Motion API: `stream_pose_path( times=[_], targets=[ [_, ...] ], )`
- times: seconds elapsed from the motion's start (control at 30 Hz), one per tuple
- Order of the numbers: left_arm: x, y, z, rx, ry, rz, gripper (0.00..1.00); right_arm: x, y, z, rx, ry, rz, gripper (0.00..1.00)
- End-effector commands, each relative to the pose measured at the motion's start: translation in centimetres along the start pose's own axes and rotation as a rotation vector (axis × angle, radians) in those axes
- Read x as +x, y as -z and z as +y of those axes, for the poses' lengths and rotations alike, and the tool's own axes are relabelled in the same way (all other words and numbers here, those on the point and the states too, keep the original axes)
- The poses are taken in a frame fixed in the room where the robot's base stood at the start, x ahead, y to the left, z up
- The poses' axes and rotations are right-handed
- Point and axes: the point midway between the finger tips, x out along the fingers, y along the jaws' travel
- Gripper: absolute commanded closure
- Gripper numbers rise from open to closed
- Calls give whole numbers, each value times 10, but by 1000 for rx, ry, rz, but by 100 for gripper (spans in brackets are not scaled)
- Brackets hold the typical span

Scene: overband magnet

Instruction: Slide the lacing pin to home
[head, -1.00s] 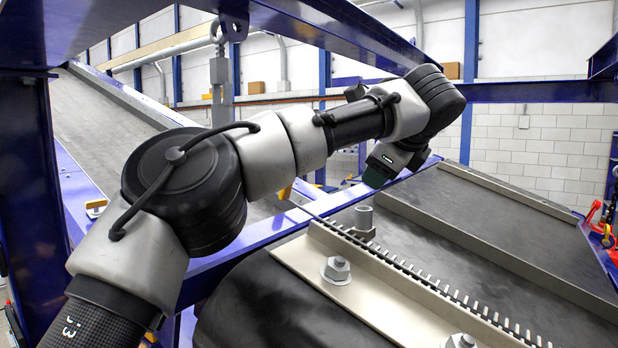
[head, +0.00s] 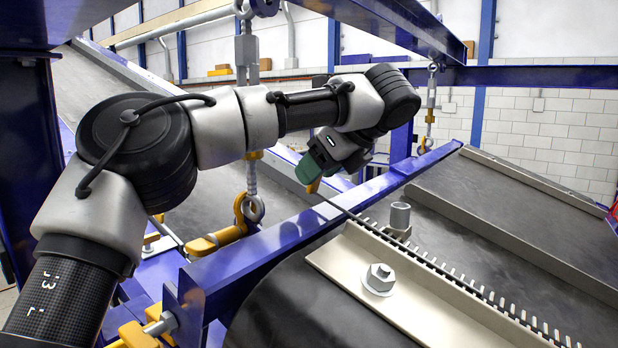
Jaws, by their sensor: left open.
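The lacing pin (head: 340,208) is a thin dark rod sticking out of the left end of the toothed belt lacing (head: 455,279). A small yellow-orange grip (head: 313,187) shows at the pin's outer end. My left gripper (head: 309,170), with green fingertips, is open just above this grip. I cannot tell whether a finger touches it; the gripper partly hides it. The pin's inner part is hidden in the lacing. My right gripper is not in view.
A pale clamp bar with a large bolt (head: 380,279) lies along the lacing. A grey metal post (head: 399,216) stands just behind it. A blue beam (head: 255,245) runs below my left gripper. Yellow hooks and shackles (head: 238,225) hang at left.

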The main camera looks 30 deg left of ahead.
Motion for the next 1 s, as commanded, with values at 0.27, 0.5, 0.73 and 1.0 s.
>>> stream_pose_path(
  times=[0.27,0.5,0.73,1.0],
  targets=[
    [27,0,0,0,1,0,49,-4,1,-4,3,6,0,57],
    [29,0,0,-1,2,0,49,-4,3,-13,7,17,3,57],
    [28,0,0,-1,2,0,76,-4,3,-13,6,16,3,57],
    [28,0,0,-1,2,0,100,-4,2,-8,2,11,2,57]
  ],
)
